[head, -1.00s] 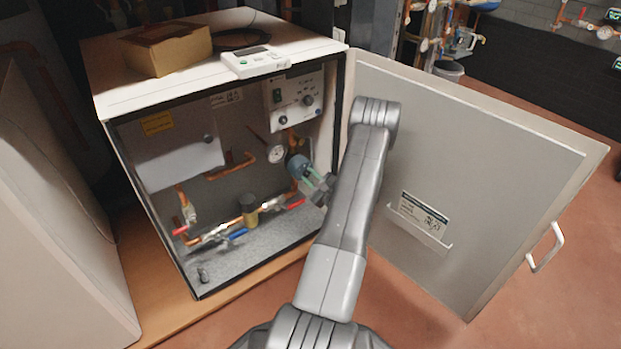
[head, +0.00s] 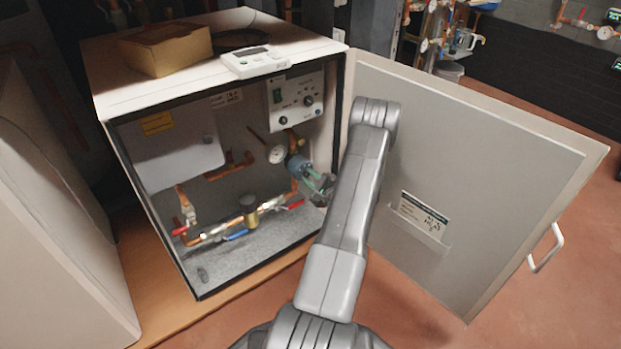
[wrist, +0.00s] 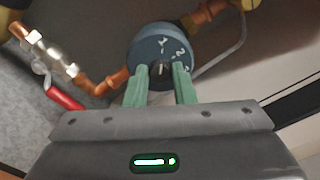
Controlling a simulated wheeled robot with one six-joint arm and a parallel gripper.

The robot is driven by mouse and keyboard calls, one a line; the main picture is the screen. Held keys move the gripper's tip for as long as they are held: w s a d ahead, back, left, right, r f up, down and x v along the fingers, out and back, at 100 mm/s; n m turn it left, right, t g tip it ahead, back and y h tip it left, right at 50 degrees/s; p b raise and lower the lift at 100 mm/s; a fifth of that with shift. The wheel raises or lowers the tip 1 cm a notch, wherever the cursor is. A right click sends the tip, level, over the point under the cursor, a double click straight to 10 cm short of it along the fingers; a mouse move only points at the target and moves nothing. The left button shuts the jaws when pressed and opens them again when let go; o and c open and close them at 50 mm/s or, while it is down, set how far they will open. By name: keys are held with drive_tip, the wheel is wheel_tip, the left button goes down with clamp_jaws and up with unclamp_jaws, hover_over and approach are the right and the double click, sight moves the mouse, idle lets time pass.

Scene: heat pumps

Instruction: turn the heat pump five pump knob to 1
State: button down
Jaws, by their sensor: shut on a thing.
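The heat pump cabinet (head: 108,150) stands with its door open to the right. Inside it, on the right, is the blue-grey pump (head: 297,164), fixed to copper pipe. In the wrist view the round pump face (wrist: 148,40) carries white marks, with 1 and 2 legible near the top and right. The small dark knob (wrist: 160,68) with a light pointer line is at the lower part of this face. My gripper (wrist: 160,78) has its green fingers on either side of the knob and is shut on it. In the head view my gripper (head: 318,182) is partly hidden by my arm.
A control panel (head: 296,97) and a pressure gauge (head: 277,154) are above the pump. Valves with red (head: 295,205) and blue (head: 235,236) handles sit low inside. The open door (head: 480,170) stands close to the right of my arm. A cardboard box (head: 165,52) lies on top.

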drive_tip(key=c, duration=1.2)
unclamp_jaws()
drive_tip(key=p+v, duration=0.4)
drive_tip(key=v, duration=0.9)
drive_tip(key=shift+s+d, duration=0.25)
drive_tip(key=shift+s, duration=0.1)
drive_tip(key=b+x, duration=0.4)
drive_tip(key=x, duration=1)
